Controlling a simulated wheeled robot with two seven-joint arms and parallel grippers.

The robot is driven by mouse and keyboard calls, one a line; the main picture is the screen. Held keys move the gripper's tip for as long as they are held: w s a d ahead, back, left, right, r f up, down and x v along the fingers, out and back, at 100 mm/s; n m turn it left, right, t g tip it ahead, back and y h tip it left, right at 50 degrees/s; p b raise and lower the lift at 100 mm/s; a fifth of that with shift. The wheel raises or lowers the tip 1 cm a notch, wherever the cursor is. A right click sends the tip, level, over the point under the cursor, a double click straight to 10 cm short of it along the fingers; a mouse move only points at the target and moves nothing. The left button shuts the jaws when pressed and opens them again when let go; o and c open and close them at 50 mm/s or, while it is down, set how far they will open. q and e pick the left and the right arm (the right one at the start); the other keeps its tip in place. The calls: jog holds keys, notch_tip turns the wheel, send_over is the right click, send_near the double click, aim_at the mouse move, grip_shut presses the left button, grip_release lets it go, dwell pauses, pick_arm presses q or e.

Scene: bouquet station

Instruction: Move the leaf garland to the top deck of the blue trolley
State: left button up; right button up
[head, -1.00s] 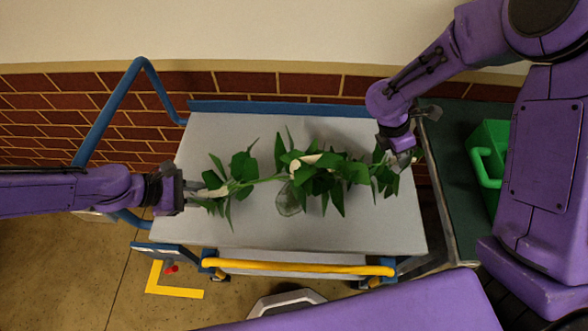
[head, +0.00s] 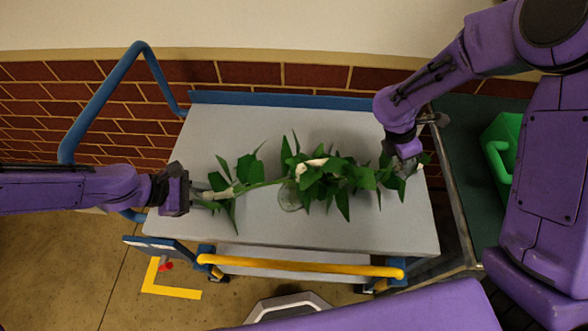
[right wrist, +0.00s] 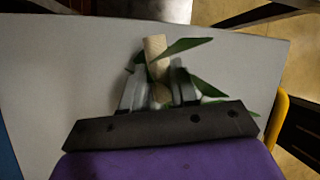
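The leaf garland (head: 335,183), green leaves on a stem with pale pieces, stretches over the grey top deck (head: 270,232) of the blue trolley. My left gripper (head: 190,193) is at its left end and seems shut on the stem; leaves partly hide the fingertips. My right gripper (head: 408,165) is at its right end. In the right wrist view, my right gripper's fingers (right wrist: 158,88) stand on both sides of the garland's tan end piece (right wrist: 155,50), with the grey deck beneath. I cannot tell whether the garland touches the deck.
The trolley's blue handle (head: 95,105) rises at the left, and a yellow bar (head: 300,266) runs along the front. A dark green surface with a green crate (head: 503,145) stands at the right. A brick wall is behind. The deck's back and front strips are bare.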

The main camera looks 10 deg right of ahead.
pick_arm(q)
jog(key=o, duration=0.3)
jog(key=shift+s+r, duration=0.1)
jog(key=shift+r, duration=0.05)
pick_arm(e)
jog(key=shift+o, duration=1.4)
jog(key=shift+r, duration=0.15)
pick_arm(q)
notch_tip(320, 180, up, 10)
jog(key=shift+f, duration=0.15)
jog(key=shift+r, duration=0.2)
pick_arm(e)
jog(key=shift+r, duration=0.2)
jog(key=v, duration=1.1)
jog(key=shift+a+r, duration=0.2)
jog(key=shift+r, duration=0.05)
